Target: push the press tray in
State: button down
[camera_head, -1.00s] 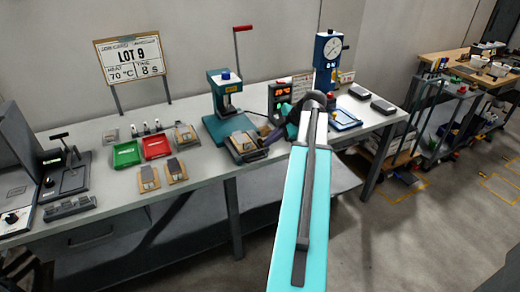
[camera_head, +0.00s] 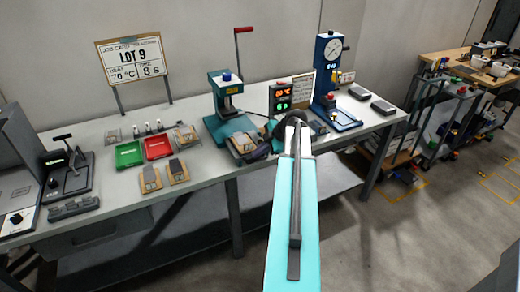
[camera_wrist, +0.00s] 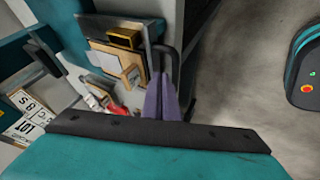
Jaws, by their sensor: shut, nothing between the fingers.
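The press tray (camera_head: 236,152) is at the foot of the teal press (camera_head: 217,126) on the bench. It carries a wooden board with a small block. In the wrist view the grey tray (camera_wrist: 101,55) shows with the teal press (camera_wrist: 70,35) to its left and a black handle (camera_wrist: 172,58) on its near side. My gripper (camera_wrist: 162,98) is shut and empty, its purple fingers close beside the handle. I cannot tell if they touch it. In the head view my arm partly hides the bench right of the tray.
A controller with a lit display (camera_head: 282,98) and a blue gauge stand (camera_head: 328,75) stand right of the press. A green bin (camera_head: 128,154), a red bin (camera_head: 157,147) and several boards lie to its left. Open floor (camera_head: 400,240) lies in front.

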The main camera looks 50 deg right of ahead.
jog(key=shift+w+a+f, duration=0.1)
jog(key=shift+w+f, duration=0.15)
jog(key=shift+f, duration=0.1)
